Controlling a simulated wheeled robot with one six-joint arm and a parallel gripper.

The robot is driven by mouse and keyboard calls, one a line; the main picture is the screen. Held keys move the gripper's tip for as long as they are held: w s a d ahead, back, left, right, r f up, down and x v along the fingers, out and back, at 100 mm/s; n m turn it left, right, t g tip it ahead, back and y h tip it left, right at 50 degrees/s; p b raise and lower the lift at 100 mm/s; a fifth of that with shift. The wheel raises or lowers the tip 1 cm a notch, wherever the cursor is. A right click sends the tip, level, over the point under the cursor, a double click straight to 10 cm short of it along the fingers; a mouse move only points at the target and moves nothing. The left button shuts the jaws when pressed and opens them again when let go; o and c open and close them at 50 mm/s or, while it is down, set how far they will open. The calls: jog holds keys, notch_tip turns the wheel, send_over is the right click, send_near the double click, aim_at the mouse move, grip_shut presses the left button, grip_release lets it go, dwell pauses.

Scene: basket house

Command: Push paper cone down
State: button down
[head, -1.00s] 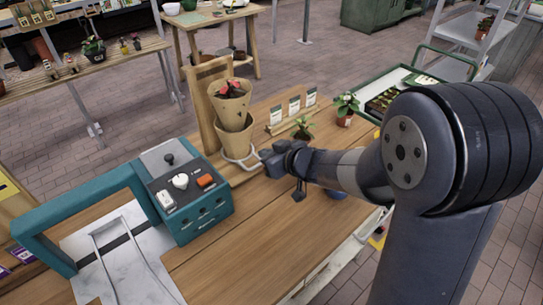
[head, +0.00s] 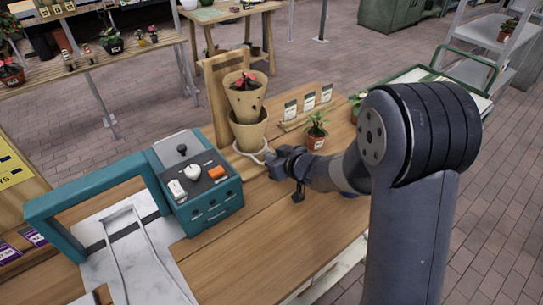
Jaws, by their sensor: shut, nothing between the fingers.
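The tan paper cone (head: 246,101) holds a red-flowered plant and stands upright, its narrow lower end in a second tan paper container (head: 250,134). Both are in front of a wooden upright board (head: 215,88) on the table, above a pale ring-shaped holder (head: 243,153). My gripper (head: 272,163) is at the lower right of the cones, close to the holder's edge. It is shut with nothing held. From this view I cannot tell whether it touches the holder.
A teal machine (head: 205,190) with knobs stands left of the holder. A small potted plant (head: 316,132) and a rack of seed packets (head: 308,104) are to the right. The wooden table (head: 290,225) is bare in front.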

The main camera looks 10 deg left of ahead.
jog(key=shift+f+b, duration=1.8)
jog(key=shift+f, duration=0.55)
jog(key=shift+s+r, duration=0.1)
jog(key=shift+r+p, duration=0.35)
jog(key=shift+p, duration=0.15)
jog(key=r+p, duration=0.3)
jog(key=r, duration=0.1)
jog(key=shift+w+a, duration=0.3)
jog(key=shift+a, duration=0.1)
jog(key=v, duration=0.9)
jog(key=shift+s+d, duration=0.25)
jog(key=shift+d, duration=0.1)
